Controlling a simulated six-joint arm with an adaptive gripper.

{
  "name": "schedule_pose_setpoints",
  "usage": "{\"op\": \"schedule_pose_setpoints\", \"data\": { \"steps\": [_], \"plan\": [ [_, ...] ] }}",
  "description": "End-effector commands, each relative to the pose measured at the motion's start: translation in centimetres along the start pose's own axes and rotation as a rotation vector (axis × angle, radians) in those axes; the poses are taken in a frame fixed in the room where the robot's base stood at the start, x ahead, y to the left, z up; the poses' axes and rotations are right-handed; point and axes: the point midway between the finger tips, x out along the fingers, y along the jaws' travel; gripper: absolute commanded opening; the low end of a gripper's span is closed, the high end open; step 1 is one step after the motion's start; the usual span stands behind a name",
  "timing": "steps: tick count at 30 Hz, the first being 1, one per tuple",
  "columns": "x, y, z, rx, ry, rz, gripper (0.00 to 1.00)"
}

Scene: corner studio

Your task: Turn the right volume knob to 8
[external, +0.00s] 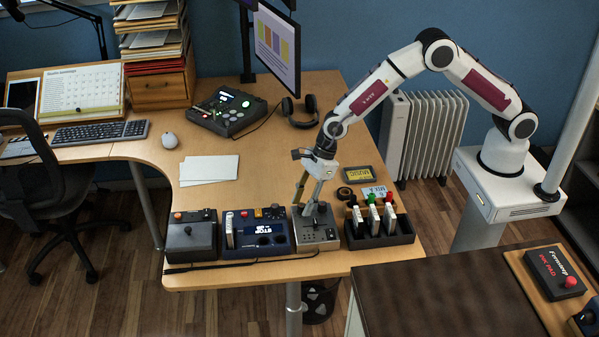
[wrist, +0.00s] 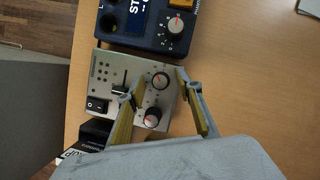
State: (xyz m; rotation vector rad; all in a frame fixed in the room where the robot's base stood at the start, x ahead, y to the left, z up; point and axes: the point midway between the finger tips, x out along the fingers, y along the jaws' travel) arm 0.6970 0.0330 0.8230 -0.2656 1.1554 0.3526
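A grey control box (external: 316,240) stands near the front edge of the wooden desk. The upper dial (wrist: 160,80) lies between my fingertips in the picture; the lower dial (wrist: 152,117) is nearer my palm and is the right one as seen from outside. Red pointer marks show faintly; their settings are too small to read. My gripper (external: 311,206) is over the box, pointing down; in the wrist view my gripper (wrist: 160,84) is open with nothing held. Finger contact with a dial cannot be told.
A blue box (external: 263,237) with a display and its own numbered dial (wrist: 175,26) stands close on the left. A joystick box (external: 192,241) is further left. A black rack with upright cards (external: 378,237) is close on the right. Paper sheets (external: 208,169) lie behind.

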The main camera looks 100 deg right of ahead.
Motion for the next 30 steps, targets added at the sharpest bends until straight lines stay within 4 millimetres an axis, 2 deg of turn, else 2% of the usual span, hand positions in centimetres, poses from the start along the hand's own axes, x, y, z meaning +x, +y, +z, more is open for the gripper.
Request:
{"op": "schedule_pose_setpoints", "data": {
  "steps": [11,30],
  "plan": [
    [-2.1,0.0,0.1,0.0,-0.002,-0.001,0.35],
    [-9.4,0.0,0.0,0.001,-0.001,-0.001,0.35]
  ]
}}
